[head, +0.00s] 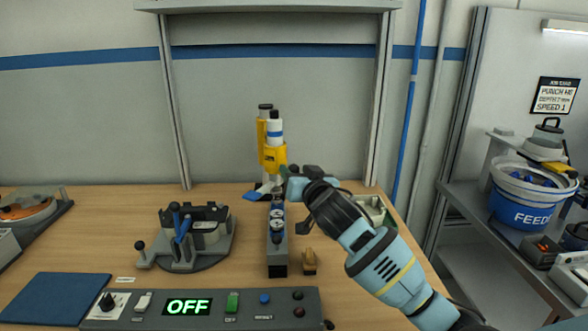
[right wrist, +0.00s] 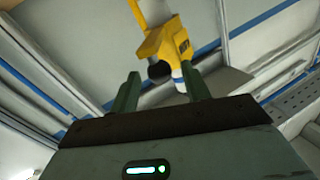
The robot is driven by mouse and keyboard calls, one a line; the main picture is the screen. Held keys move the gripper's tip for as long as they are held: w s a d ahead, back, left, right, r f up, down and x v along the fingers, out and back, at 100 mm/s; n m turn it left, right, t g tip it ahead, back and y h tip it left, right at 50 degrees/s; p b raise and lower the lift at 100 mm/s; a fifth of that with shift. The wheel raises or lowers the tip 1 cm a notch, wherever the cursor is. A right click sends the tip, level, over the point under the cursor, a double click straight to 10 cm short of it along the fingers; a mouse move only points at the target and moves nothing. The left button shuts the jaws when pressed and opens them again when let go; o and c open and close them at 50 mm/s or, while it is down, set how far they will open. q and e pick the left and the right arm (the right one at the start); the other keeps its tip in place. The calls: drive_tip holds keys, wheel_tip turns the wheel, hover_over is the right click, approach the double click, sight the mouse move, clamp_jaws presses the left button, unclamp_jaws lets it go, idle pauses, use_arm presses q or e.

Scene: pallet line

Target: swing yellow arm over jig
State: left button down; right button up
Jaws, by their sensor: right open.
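The yellow arm (head: 275,156) stands upright at the back middle of the bench, with white and dark cylinders on it. In the right wrist view the yellow arm (right wrist: 168,42) is ahead of the fingers, with a dark round end and a white and blue part below. My right gripper (head: 287,177) is just right of its lower part in the head view. In the wrist view the right gripper (right wrist: 160,88) has its fingers apart with nothing held; contact cannot be told. A grey jig-like fixture (head: 190,240) with a blue lever sits left of the yellow arm. My left gripper is out of view.
A control panel (head: 200,309) reading OFF lies along the front edge. A grey block with gauges (head: 277,252) and a small wooden piece (head: 309,262) stand in the middle. A blue mat (head: 55,298) lies front left. A blue bucket (head: 530,195) stands on the right shelf.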

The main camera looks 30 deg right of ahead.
sight(279, 162)
drive_tip(key=shift+x, duration=1.15)
clamp_jaws()
